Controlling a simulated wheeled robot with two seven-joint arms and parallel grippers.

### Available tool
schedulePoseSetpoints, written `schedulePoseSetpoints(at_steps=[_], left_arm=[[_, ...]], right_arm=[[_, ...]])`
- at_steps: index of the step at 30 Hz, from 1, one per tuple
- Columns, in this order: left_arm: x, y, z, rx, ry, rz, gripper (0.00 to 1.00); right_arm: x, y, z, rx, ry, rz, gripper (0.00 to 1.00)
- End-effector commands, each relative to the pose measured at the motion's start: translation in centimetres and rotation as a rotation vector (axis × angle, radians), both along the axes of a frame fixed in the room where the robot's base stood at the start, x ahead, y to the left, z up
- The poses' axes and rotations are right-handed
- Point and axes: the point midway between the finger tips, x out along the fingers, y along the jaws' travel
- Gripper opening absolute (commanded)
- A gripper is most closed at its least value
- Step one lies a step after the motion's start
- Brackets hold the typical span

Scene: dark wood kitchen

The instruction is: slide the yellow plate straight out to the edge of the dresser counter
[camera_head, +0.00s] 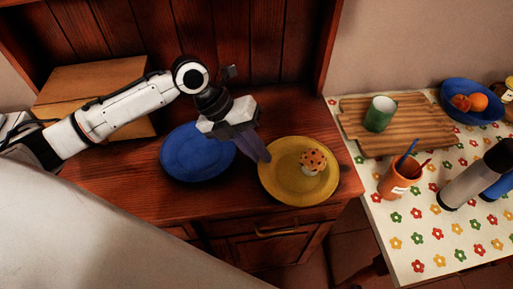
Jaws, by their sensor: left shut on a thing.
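The yellow plate (283,184) lies flat on the right part of the dark wood dresser counter (155,195), its near rim close to the counter's front edge. An orange, dark-spotted item like a muffin or mushroom (313,162) stands on the plate, right of its middle. My left gripper (263,156) reaches down from the upper left and is shut on the plate's left rim. The fingertips partly hide that rim.
A blue plate (190,155) lies just left of the yellow plate, partly behind my left gripper. A wooden box (85,85) stands at the back left.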

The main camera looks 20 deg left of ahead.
Motion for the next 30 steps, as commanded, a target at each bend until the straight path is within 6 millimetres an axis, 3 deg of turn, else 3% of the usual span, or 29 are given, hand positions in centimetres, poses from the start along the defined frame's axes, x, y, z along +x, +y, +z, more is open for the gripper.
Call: schedulePoseSetpoints(at_steps=[4, 6, 9, 24, 30], left_arm=[[-0.2, 0.0, -0.3, 0.004, 0.006, -0.003, 0.00], [-0.2, 0.0, -0.3, 0.004, 0.006, -0.003, 0.18], [-0.2, 0.0, -0.3, 0.003, 0.006, -0.002, 0.32], [-0.1, 0.4, -0.3, 0.011, 0.005, 0.003, 0.32], [-0.3, 1.5, 1.8, 0.008, 0.001, 0.003, 0.32]], right_arm=[[0.0, 0.0, 0.0, 0.000, 0.000, 0.000, 0.00], [0.0, 0.0, 0.0, 0.000, 0.000, 0.000, 0.00], [0.0, 0.0, 0.0, 0.000, 0.000, 0.000, 0.00], [0.0, 0.0, -0.1, 0.000, 0.000, 0.000, 0.00], [0.0, 0.0, -0.3, 0.000, 0.000, 0.000, 0.00]])
